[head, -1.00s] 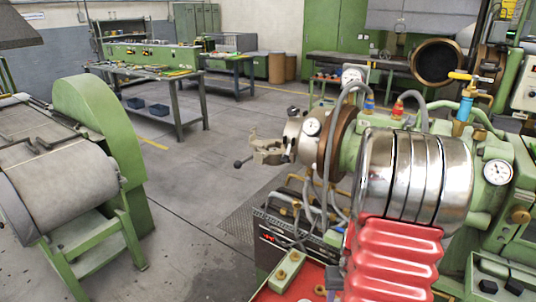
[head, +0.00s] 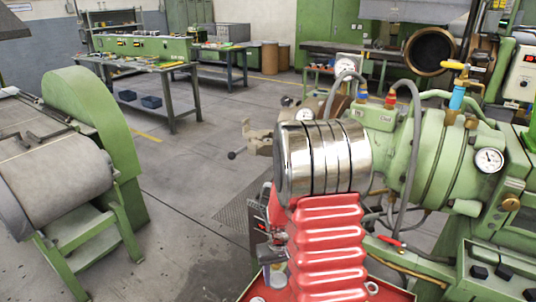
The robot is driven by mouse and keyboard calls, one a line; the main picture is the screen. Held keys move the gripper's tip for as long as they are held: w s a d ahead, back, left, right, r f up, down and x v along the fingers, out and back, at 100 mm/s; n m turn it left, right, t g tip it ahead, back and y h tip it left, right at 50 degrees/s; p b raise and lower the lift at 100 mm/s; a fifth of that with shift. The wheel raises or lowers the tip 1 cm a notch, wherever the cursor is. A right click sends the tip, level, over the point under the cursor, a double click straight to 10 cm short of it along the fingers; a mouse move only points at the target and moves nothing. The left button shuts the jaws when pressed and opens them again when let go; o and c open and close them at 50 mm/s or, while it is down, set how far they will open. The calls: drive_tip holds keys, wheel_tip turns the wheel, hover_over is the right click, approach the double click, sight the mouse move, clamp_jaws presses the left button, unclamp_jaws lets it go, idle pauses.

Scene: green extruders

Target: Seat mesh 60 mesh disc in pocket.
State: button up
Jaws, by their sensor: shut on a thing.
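The mesh 60 disc does not show in the head view. My gripper's jaws are hidden too, behind my red ribbed arm cover and the polished banded cylinder, so what they hold cannot be seen. The green extruder (head: 428,155) stands on the right, with hoses and gauges. Its front end is mostly covered by my arm. A beige clamp-like part with a ball-ended lever (head: 255,145) sticks out left of the polished cylinder. No pocket can be made out.
A green machine with a large grey roller (head: 60,165) stands at the left. A workbench (head: 150,68) with tools and blue bins stands farther back. Open grey floor (head: 190,170) lies between them and the extruder. A loose hose (head: 412,150) hangs at the extruder, right of my arm.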

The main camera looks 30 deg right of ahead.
drive_tip(key=w+a, duration=0.2)
drive_tip(key=a, duration=0.1)
drive_tip(key=w+a+n, duration=0.1)
drive_tip(key=w+a, duration=0.1)
drive_tip(key=a, duration=0.1)
drive_tip(key=w+a+f+n, duration=0.1)
drive_tip(key=w+a, duration=0.1)
drive_tip(key=a, duration=0.1)
drive_tip(key=shift+w+a, duration=0.15)
drive_tip(key=shift+w, duration=0.05)
drive_tip(key=w+a+n, duration=0.2)
drive_tip(key=w+a, duration=0.2)
drive_tip(key=a, duration=0.7)
drive_tip(key=shift+a+f, duration=0.35)
drive_tip(key=shift+f, duration=0.05)
